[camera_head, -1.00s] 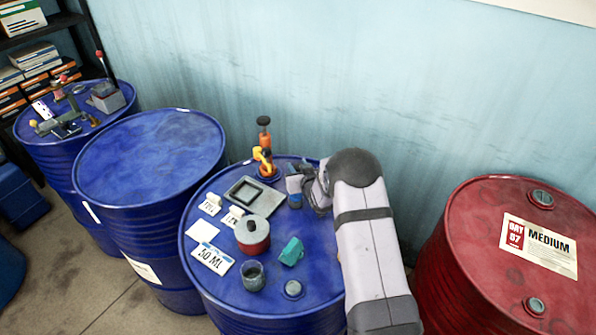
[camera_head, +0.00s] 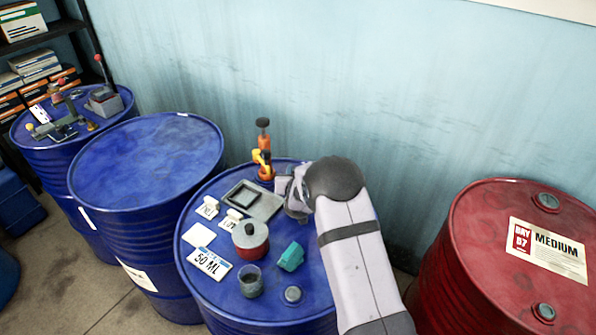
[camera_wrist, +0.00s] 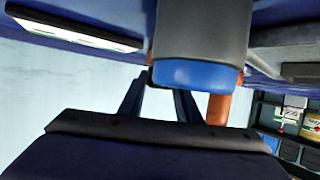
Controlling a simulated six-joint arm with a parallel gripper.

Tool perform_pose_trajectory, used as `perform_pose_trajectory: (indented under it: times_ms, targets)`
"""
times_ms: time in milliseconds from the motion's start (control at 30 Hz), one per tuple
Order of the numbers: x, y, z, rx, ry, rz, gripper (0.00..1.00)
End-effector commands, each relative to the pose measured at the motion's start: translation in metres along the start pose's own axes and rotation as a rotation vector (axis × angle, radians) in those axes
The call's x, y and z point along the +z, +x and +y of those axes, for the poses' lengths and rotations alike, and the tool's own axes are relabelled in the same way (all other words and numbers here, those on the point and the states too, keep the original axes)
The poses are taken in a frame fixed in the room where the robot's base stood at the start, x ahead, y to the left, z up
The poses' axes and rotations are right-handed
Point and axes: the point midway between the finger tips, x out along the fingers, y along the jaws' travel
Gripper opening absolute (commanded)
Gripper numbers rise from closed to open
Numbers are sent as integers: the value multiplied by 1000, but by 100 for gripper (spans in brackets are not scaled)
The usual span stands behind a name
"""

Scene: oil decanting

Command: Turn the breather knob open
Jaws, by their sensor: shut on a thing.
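My gripper (camera_head: 285,190) is at the back right of the middle blue-drum top, just right of the orange hand pump (camera_head: 264,148) with its yellow lever. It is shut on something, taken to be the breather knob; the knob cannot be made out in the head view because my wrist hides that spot. In the wrist view two dark fingers (camera_wrist: 158,100) reach from a dark body toward the drum. A grey part with a blue end (camera_wrist: 197,74) covers their tips, and I cannot tell what it is. An orange post (camera_wrist: 218,108) stands beside it.
On the same drum (camera_head: 262,310) are a grey tray (camera_head: 268,208), a red tin (camera_head: 250,238), a glass (camera_head: 250,281), a teal block (camera_head: 290,256) and a "50 ML" card (camera_head: 209,263). A red drum (camera_head: 485,240) stands right, the wall (camera_head: 350,90) behind.

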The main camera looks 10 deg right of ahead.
Motion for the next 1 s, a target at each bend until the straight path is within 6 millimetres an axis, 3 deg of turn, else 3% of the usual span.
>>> perform_pose_trajectory:
  times_ms: [33,100,567,1000]
  targets:
    - [-3,0,0,0,2,6,33]
    - [-2,0,0,0,2,5,49]
    - [0,-5,0,-1,1,1,49]
    - [0,-52,0,-1,3,3,49]
